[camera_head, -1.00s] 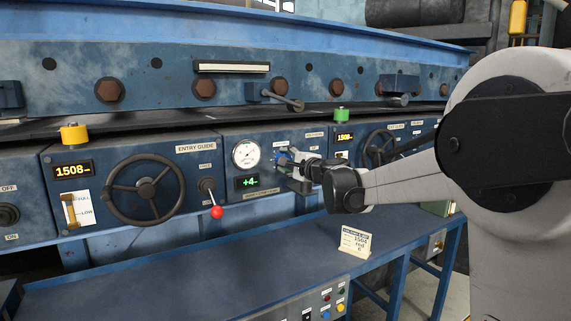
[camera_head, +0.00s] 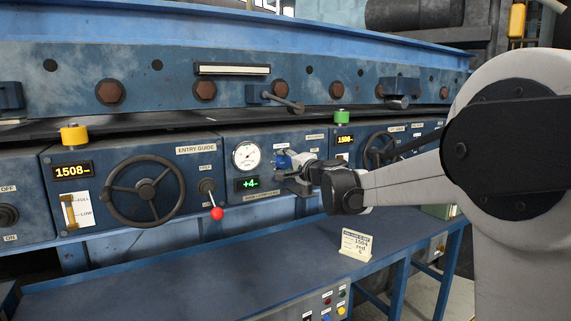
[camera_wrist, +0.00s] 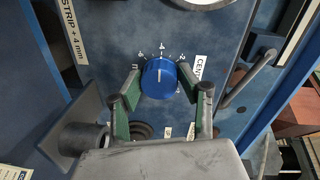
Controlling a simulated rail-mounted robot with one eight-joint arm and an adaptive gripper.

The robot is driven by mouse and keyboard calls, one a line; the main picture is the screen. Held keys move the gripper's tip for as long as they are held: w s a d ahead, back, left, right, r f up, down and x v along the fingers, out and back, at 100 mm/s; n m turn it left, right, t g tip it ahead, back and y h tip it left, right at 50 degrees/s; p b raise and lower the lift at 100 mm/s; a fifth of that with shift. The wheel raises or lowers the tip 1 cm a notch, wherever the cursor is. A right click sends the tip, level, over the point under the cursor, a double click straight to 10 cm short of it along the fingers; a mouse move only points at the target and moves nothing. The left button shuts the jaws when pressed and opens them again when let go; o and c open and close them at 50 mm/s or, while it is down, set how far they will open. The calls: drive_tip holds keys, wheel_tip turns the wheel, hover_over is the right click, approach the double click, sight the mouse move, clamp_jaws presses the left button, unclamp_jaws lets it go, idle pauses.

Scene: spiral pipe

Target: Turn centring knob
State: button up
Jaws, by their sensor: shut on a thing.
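The centring knob is a round blue knob with a white pointer line; it shows at the middle of the wrist view (camera_wrist: 159,78) and is mostly hidden behind my gripper in the head view. Its pointer is close to straight up in the wrist view, among several scale marks. My gripper (camera_wrist: 160,88) has its green-lined fingers on either side of the knob and is shut on it. In the head view my gripper (camera_head: 291,167) reaches the panel right of the dial gauge (camera_head: 246,155). The green display (camera_head: 248,184) below the gauge reads +4.
Left are the entry guide handwheel (camera_head: 145,191), a red-tipped lever (camera_head: 217,213) and a yellow button (camera_head: 74,134). A green button (camera_head: 341,117) stands right of the gauge. A small card (camera_head: 356,244) stands on the blue bench (camera_head: 200,270) below.

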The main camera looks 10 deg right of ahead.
drive_tip(key=o, duration=1.2)
drive_tip(key=shift+c, duration=0.2)
drive_tip(key=f+v, duration=0.1)
drive_tip(key=v, duration=1.1)
drive_tip(key=shift+r, duration=0.45)
drive_tip(key=s+a+f+n+g, duration=0.3)
drive_tip(key=s+a+f+n, duration=0.1)
drive_tip(key=s, duration=0.5)
drive_tip(key=s+a+f+n+g, duration=0.2)
drive_tip(key=s+a+f+n, duration=0.15)
drive_tip(key=s, duration=0.55)
drive_tip(key=s+d+f+n+g+h, duration=0.2)
drive_tip(key=s+f, duration=0.5)
drive_tip(key=s, duration=0.3)
drive_tip(key=s+d+f+n+g+h, duration=0.2)
drive_tip(key=s+f, duration=0.5)
drive_tip(key=s, duration=0.4)
drive_tip(key=shift+n+h, duration=0.35)
drive_tip(key=shift+h, duration=0.15)
